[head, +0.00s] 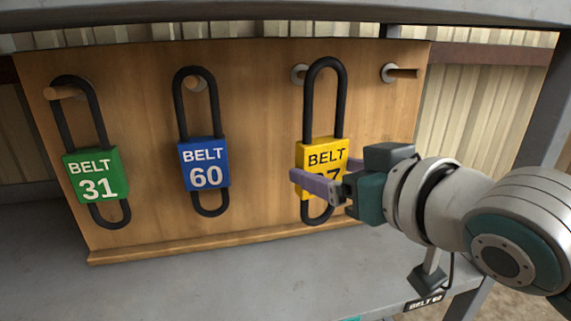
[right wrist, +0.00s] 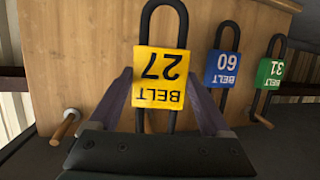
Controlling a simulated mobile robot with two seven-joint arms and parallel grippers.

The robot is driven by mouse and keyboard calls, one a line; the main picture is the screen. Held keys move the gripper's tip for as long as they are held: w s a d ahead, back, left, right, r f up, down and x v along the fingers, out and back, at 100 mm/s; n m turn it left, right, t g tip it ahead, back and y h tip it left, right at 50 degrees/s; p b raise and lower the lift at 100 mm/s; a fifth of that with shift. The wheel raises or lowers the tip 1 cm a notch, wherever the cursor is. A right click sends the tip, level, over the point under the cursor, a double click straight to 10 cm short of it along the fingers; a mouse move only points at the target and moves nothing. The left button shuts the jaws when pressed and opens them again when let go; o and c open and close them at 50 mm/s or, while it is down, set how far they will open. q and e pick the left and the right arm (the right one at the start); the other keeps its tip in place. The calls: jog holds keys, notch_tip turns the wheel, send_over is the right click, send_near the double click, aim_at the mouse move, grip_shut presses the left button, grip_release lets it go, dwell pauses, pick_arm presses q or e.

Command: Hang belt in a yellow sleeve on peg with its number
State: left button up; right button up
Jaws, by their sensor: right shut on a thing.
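The yellow sleeve (head: 318,150) marked BELT is around a black belt loop (head: 341,90) in front of the wooden board. Its number is partly covered in the head view; the sleeve reads 27, upside down, in the right wrist view (right wrist: 160,78). My right gripper (head: 322,174) is shut on this belt, its fingers on either side of the sleeve. A peg's round base (head: 298,74) shows just left of the loop's top; I cannot tell whether the loop is around that peg. The rightmost peg (head: 403,73) is bare. My left gripper is not in view.
A green-sleeved belt 31 (head: 91,174) and a blue-sleeved belt 60 (head: 203,164) hang on pegs to the left on the board (head: 250,110). The grey shelf (head: 200,285) below is mostly clear. A small BELT tag (head: 424,303) is at its front edge.

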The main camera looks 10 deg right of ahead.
dwell(0.3)
jog(key=shift+p, duration=0.3)
jog(key=shift+w, duration=0.15)
jog(key=shift+w+b, duration=0.5)
jog(key=shift+w, duration=1)
jog(key=shift+w+a+b, duration=0.15)
jog(key=shift+w+b, duration=0.6)
jog(key=shift+w, duration=1.15)
jog(key=shift+r, duration=0.1)
